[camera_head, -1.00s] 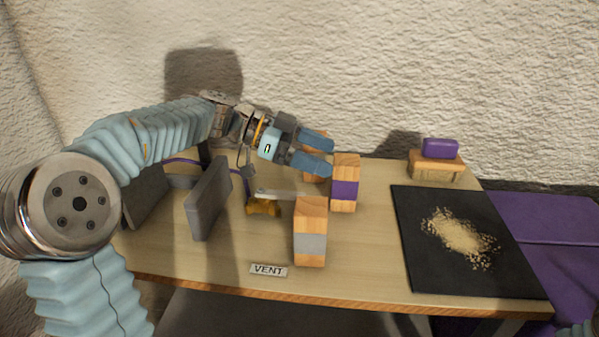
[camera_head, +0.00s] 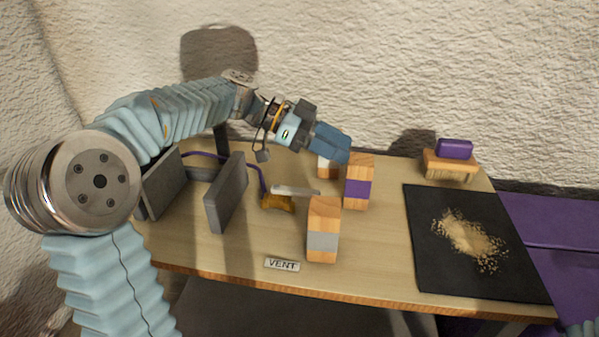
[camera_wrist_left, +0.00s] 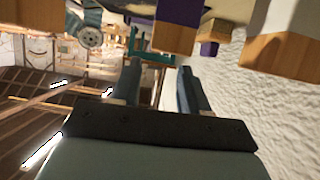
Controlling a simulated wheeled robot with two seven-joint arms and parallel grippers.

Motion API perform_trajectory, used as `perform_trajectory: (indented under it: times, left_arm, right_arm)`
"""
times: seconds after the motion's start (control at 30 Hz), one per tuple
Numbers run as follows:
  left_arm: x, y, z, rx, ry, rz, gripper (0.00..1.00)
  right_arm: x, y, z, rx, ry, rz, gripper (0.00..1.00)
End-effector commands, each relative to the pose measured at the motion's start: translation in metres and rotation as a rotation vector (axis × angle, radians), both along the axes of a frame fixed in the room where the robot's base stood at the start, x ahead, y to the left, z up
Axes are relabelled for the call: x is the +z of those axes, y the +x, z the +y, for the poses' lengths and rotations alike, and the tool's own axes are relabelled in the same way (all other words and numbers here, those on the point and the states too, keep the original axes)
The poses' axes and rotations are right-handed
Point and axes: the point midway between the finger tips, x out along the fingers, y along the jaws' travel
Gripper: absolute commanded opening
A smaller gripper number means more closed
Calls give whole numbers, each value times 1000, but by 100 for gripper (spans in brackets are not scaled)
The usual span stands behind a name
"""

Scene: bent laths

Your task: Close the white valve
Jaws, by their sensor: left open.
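Three wooden blocks stand on the table: one with a grey band (camera_head: 322,240) in front, one with a purple band (camera_head: 357,190) behind it, and one with a white band (camera_head: 327,169) at the back, partly hidden. I cannot tell which part is the white valve. A brass fitting (camera_head: 278,202) with a pale flat lever (camera_head: 296,190) sits left of the blocks. My left gripper (camera_head: 333,144) is open and empty, above and in front of the white-banded block in the picture. Its two fingers (camera_wrist_left: 160,88) show apart in the left wrist view. My right gripper is out of view.
Two grey upright plates (camera_head: 226,193) stand at the left with a purple hose (camera_head: 240,160) behind. A VENT label (camera_head: 282,264) lies at the front edge. A black mat (camera_head: 440,275) with crumbs and a brush with a purple handle (camera_head: 455,148) are at the right.

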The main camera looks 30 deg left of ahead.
Motion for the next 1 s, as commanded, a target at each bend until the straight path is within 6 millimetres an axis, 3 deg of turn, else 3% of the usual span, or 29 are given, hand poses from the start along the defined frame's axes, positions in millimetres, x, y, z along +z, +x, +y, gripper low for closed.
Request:
perform_trajectory:
  times: [0.03, 0.17, 0.3, 0.4, 0.57, 0.77, 1.0]
  left_arm:
    - [26, -8, -8, -40, 61, 27, 45]
    - [29, -36, -14, -135, 361, 154, 45]
    - [46, -53, 2, -133, 714, 249, 45]
    - [62, -57, 20, -77, 925, 278, 45]
    - [77, -56, 37, 3, 1098, 287, 45]
    - [57, -56, 42, 21, 1126, 290, 45]
    - [2, -56, 41, 17, 1124, 291, 45]
  right_arm:
    - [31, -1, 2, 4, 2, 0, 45]
    - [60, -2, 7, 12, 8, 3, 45]
    - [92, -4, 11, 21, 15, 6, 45]
    - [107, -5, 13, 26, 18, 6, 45]
    - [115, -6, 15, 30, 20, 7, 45]
    - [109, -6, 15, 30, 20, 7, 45]
    - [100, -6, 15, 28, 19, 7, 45]
